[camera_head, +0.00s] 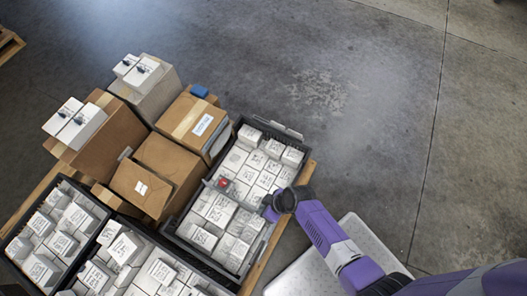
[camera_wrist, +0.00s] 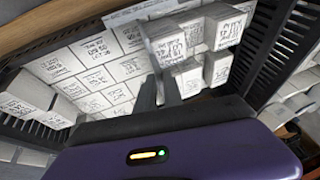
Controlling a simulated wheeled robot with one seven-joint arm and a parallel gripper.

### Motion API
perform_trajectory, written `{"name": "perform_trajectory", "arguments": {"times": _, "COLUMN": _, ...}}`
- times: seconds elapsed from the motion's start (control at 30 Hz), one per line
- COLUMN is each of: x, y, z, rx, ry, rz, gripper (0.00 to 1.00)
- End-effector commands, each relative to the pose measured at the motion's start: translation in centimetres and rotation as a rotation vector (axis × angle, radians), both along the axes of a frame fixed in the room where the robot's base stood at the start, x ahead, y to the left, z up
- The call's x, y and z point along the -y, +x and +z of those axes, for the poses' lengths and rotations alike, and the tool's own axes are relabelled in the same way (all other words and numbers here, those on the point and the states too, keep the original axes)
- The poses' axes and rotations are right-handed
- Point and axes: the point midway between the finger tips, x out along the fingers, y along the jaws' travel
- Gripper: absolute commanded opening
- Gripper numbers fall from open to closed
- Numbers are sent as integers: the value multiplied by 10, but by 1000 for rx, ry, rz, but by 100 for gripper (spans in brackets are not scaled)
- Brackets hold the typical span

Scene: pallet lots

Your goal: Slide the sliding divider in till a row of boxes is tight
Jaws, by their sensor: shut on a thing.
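The dark crate (camera_head: 172,222) holds rows of white printed boxes (camera_head: 262,160). The sliding divider (camera_head: 240,202) is a thin grey strip across the crate, with boxes on both sides of it. In the wrist view the divider (camera_wrist: 150,12) shows as a pale strip at the top. My gripper (camera_head: 268,211) is at the crate's right side, by the divider's end. In the wrist view my gripper (camera_wrist: 160,82) has its fingers close together, shut on the divider; the grip itself is partly hidden. White boxes (camera_wrist: 96,50) lie close together to the left of the fingers.
Brown cartons (camera_head: 155,175) stand left of the crate, some with white boxes on top. More dark crates of white boxes (camera_head: 60,230) stand at the lower left. A wooden pallet edge (camera_head: 305,172) shows along the crate's right side. The concrete floor beyond is clear.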

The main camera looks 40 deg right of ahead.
Motion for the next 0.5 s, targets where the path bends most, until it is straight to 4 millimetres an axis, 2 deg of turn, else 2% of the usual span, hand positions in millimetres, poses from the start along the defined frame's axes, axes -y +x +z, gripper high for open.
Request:
{"name": "perform_trajectory", "arguments": {"times": 0.03, "x": -3, "y": -1, "z": 0, "rx": -2, "ry": 4, "rz": 2, "gripper": 13}}
{"name": "perform_trajectory", "arguments": {"times": 0.13, "x": -2, "y": -1, "z": 0, "rx": -2, "ry": 4, "rz": 2, "gripper": 33}}
{"name": "perform_trajectory", "arguments": {"times": 0.5, "x": 0, "y": -1, "z": 4, "rx": 0, "ry": 2, "rz": 1, "gripper": 33}}
